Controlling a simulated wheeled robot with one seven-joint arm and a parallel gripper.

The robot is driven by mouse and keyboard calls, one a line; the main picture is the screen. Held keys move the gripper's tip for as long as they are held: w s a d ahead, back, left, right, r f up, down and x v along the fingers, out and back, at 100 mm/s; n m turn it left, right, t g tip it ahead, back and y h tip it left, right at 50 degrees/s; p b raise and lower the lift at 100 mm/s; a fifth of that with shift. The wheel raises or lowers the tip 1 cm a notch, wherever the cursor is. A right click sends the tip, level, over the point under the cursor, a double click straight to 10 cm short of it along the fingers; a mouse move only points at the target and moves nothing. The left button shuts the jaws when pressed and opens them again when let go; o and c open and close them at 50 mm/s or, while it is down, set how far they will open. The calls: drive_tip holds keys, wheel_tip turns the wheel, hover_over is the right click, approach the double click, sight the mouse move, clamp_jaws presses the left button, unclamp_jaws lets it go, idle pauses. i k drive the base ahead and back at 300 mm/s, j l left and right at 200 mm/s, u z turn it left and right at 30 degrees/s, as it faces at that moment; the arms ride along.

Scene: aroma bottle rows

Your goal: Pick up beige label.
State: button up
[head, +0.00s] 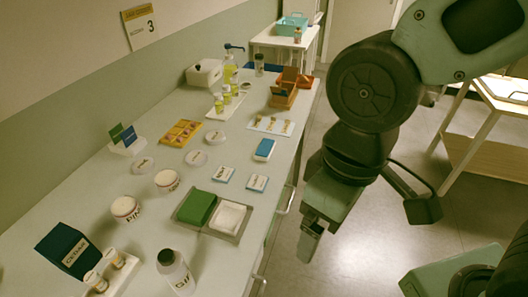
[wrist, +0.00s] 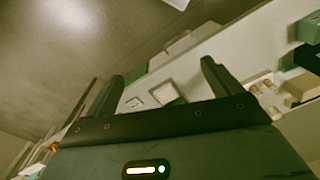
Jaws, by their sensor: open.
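I cannot pick out with certainty which thing is the beige label. Two small flat white cards with dark print and blue edges lie side by side on the counter, a left card (head: 222,173) and a right card (head: 257,183). Pale printed discs lie further left, one of them a round disc (head: 196,158). My gripper (head: 310,244) hangs over the floor to the right of the counter, apart from everything on it. The wrist view shows its two fingers spread and empty (wrist: 163,78), with small pale cards (wrist: 134,103) on the counter beyond them.
The long counter (head: 120,190) carries a grey tray (head: 235,237) with green and white pads, a dark blue box (head: 66,249), a white bottle (head: 175,272), jars, and yellow bottles (head: 227,93) farther back. A blue-topped item (head: 264,149) lies near its right edge. Floor is free right of it.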

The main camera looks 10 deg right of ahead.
sight(285, 129)
drive_tip(key=i+l+u, duration=0.15)
drive_tip(key=u, duration=0.55)
drive_tip(key=i+l+u, duration=0.2)
drive_tip(key=l, duration=0.3)
drive_tip(key=l+u, duration=0.25)
drive_tip(key=l, duration=0.25)
drive_tip(key=i+l+u, duration=0.2)
drive_tip(key=l, duration=0.35)
drive_tip(key=i+l, duration=0.1)
drive_tip(key=l, duration=1.6)
drive_tip(key=u, duration=0.05)
